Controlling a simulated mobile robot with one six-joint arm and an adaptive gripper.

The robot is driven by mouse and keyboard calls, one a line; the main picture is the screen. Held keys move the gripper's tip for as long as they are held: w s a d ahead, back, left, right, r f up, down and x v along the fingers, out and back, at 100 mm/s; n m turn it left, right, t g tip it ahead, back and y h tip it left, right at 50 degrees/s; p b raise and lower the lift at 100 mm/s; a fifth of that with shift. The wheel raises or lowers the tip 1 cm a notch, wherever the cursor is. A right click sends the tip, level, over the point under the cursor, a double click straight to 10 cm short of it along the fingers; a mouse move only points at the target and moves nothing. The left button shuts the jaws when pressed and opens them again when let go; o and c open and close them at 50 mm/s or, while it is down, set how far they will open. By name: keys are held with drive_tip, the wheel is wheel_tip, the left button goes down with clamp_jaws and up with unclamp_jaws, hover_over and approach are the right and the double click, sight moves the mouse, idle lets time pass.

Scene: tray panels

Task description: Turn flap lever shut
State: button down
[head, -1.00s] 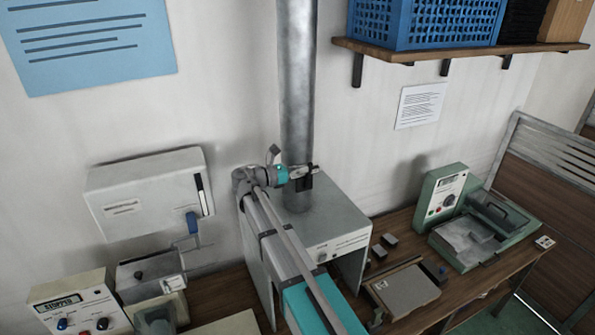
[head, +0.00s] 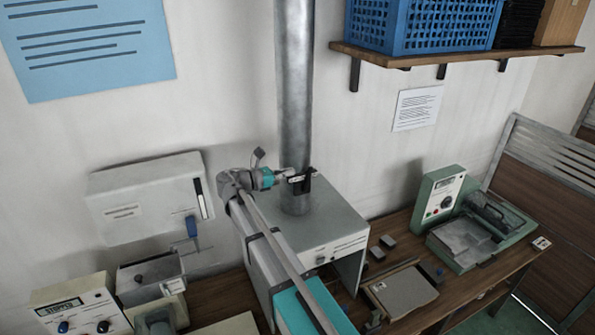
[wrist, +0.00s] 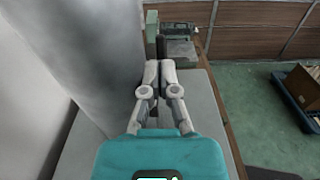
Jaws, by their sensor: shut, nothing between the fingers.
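The flap lever (head: 303,184) shows as a small dark piece at the front of the upright metal duct (head: 296,100), just above the grey cabinet. My gripper (head: 290,174) reaches in from the left, its fingertips right at the lever. I cannot tell whether they touch it. In the wrist view my gripper (wrist: 160,66) has its two grey fingers together with nothing between them. The duct (wrist: 80,55) fills the left of that view, close beside the fingers.
The grey cabinet (head: 335,218) stands under the duct. A white wall box (head: 140,200) is to the left. A green instrument (head: 440,196) and a tray (head: 400,292) are on the bench to the right. A shelf with a blue crate (head: 425,22) hangs above right.

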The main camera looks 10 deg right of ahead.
drive_tip(key=s+a+r+p, duration=0.2)
drive_tip(key=a, duration=0.6)
drive_tip(key=shift+a+r, duration=0.3)
drive_tip(key=shift+s, duration=0.1)
